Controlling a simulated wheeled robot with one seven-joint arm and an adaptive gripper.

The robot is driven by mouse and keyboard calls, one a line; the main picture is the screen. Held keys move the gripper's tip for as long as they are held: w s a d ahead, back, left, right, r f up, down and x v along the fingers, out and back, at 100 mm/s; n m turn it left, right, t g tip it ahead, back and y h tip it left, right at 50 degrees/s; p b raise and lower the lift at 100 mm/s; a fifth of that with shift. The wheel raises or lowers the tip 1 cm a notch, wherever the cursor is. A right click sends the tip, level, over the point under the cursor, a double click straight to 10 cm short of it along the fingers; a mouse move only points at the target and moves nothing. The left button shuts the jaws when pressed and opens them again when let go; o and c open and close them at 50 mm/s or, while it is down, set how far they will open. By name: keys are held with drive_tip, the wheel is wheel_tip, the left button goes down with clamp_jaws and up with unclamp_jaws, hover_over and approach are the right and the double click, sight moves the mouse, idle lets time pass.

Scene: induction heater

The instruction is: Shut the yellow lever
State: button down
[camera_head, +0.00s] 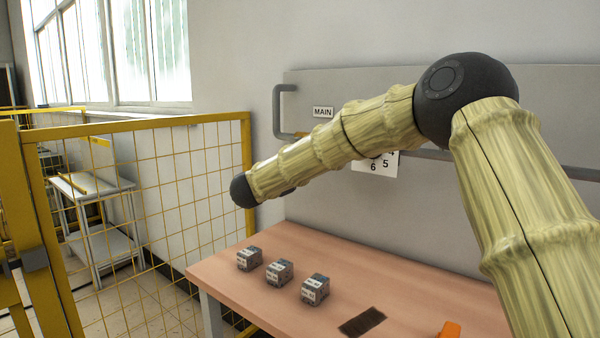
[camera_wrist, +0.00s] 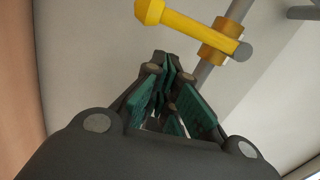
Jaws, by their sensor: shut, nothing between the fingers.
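The yellow lever (camera_wrist: 188,24) is at the top of the wrist view, with a thick knob at its left end. Its other end meets an orange-brown collar (camera_wrist: 214,48) on a grey pipe (camera_wrist: 238,10), and the lever lies across the pipe. My gripper (camera_wrist: 166,72), dark with teal finger pads, is shut and empty. Its fingertips point towards the lever and appear apart from it just below in the picture. In the head view my arm reaches left across the grey panel, and the gripper itself is not visible. The lever cannot be made out clearly there.
A grey panel (camera_head: 300,185) labelled MAIN, with a grey handle (camera_head: 278,112), stands behind a pinkish table (camera_head: 235,295). Several small grey blocks, including one nearby block (camera_head: 315,289), and an orange object (camera_head: 449,329) lie on it. A yellow mesh fence (camera_head: 185,122) stands at left.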

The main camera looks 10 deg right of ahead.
drive_tip(key=s+d+v, duration=0.1)
drive_tip(key=v, duration=0.9)
drive_tip(key=shift+s, duration=0.15)
